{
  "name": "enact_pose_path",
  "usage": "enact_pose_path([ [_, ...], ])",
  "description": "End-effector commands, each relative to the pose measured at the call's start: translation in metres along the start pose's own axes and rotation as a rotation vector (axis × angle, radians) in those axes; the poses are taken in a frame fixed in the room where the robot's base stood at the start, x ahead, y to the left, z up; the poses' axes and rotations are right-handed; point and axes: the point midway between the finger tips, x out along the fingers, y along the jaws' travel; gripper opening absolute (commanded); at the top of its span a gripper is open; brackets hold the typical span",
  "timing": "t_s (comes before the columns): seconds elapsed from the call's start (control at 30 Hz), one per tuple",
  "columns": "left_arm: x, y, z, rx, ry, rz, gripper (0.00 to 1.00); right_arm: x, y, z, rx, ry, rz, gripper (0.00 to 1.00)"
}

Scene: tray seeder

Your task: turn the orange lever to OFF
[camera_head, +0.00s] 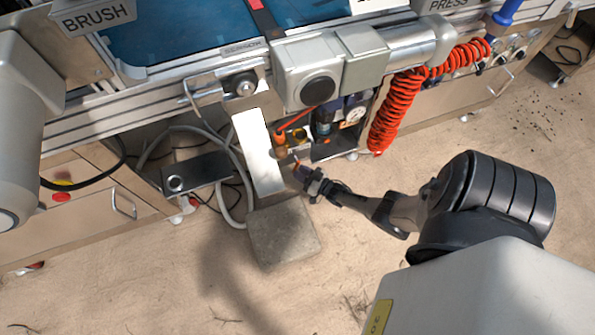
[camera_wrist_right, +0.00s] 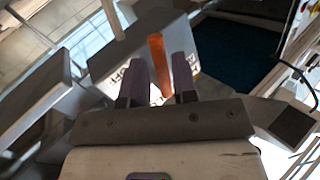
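The orange lever (camera_wrist_right: 159,62) shows in the right wrist view as a slim bar standing between my two dark fingers. In the head view a small orange-red bit (camera_head: 297,166) shows at the fingertips; I cannot tell for sure that it is the lever. My right gripper (camera_head: 305,174) reaches in from the lower right, low beside the pale metal plate. In the right wrist view the right gripper (camera_wrist_right: 162,82) is open, its fingers apart on either side of the lever; contact cannot be told. A pale lettered panel (camera_wrist_right: 120,78) lies behind, partly hidden. My left gripper is out of view.
A stone block (camera_head: 283,233) lies on the sandy floor below the plate. A coiled red hose (camera_head: 398,108) hangs right of the gripper. The machine's rail and a grey box (camera_head: 307,72) are above. Cabinets with drawers stand left. Open floor lies in front.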

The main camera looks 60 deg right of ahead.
Motion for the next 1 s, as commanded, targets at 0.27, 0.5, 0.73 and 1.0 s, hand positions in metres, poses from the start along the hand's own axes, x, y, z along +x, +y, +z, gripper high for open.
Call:
enact_pose_path([
  [0.27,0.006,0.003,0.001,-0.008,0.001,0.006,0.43,0.017,0.0,0.0,0.0,0.0,0.0,0.26],
  [0.5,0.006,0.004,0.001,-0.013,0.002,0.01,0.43,0.018,0.0,0.0,0.0,0.0,0.0,0.26],
  [0.73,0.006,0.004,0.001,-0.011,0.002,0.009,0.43,0.018,0.0,0.0,0.0,0.0,0.0,0.12],
  [1.0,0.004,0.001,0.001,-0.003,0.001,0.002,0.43,0.018,0.0,-0.001,-0.006,-0.005,0.001,0.0],
])
